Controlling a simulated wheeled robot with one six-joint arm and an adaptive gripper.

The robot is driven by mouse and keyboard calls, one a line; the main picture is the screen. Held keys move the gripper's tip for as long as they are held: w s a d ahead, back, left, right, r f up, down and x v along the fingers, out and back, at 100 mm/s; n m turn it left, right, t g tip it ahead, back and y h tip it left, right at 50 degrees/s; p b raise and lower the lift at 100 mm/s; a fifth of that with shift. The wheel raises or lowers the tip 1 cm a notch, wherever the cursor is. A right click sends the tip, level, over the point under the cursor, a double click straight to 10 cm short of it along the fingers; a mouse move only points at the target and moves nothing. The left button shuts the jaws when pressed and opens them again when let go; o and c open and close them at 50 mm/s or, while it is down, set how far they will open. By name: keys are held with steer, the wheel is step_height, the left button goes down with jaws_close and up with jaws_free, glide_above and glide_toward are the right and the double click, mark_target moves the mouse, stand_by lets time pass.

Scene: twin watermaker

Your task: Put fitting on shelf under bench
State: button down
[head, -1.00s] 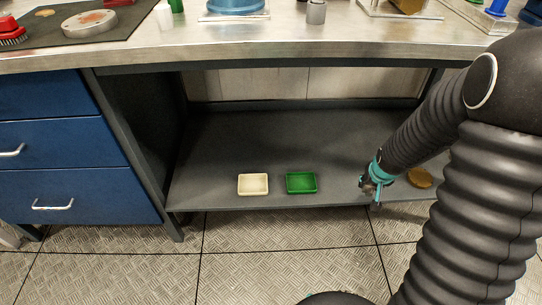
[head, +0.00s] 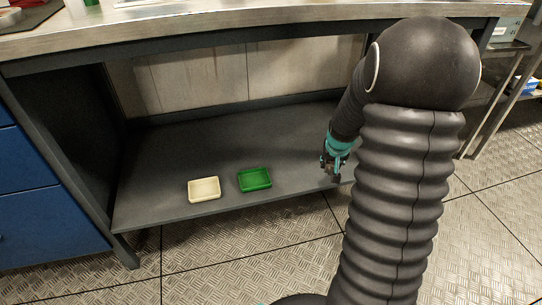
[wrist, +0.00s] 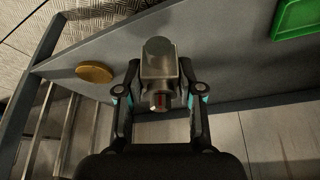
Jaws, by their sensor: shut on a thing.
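My gripper (head: 333,172) is over the right part of the grey shelf (head: 200,150) under the bench, near the shelf's front edge. In the wrist view my gripper (wrist: 160,95) is shut on a grey metal fitting (wrist: 159,62), a short cylinder with a blocky body, held between the two fingers. In the head view the fitting is too small and too hidden by the fingers to make out. I cannot tell whether it touches the shelf.
A cream tray (head: 204,189) and a green tray (head: 254,180) stand on the shelf left of my gripper. A round brass-coloured disc (wrist: 94,72) lies on the shelf in the wrist view. The bench top (head: 200,27) hangs above, and blue drawers (head: 40,215) stand left.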

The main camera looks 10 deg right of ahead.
steer(key=shift+w+d+f, duration=0.25)
steer(key=shift+w, duration=0.1)
steer(key=w+f, duration=0.2)
steer(key=w, duration=0.1)
steer(key=w+f, duration=0.2)
steer(key=w, duration=0.2)
steer(key=w+f, duration=0.2)
steer(key=w, duration=0.1)
steer(key=shift+w+d+f+b, duration=0.1)
steer(key=shift+w+f+b, duration=0.05)
steer(key=shift+w+b, duration=0.15)
steer(key=shift+w+f, duration=0.1)
steer(key=shift+f, duration=1.95)
steer(key=shift+f+b, duration=0.1)
steer(key=shift+b, duration=0.2)
steer(key=c, duration=0.7)
jaws_free()
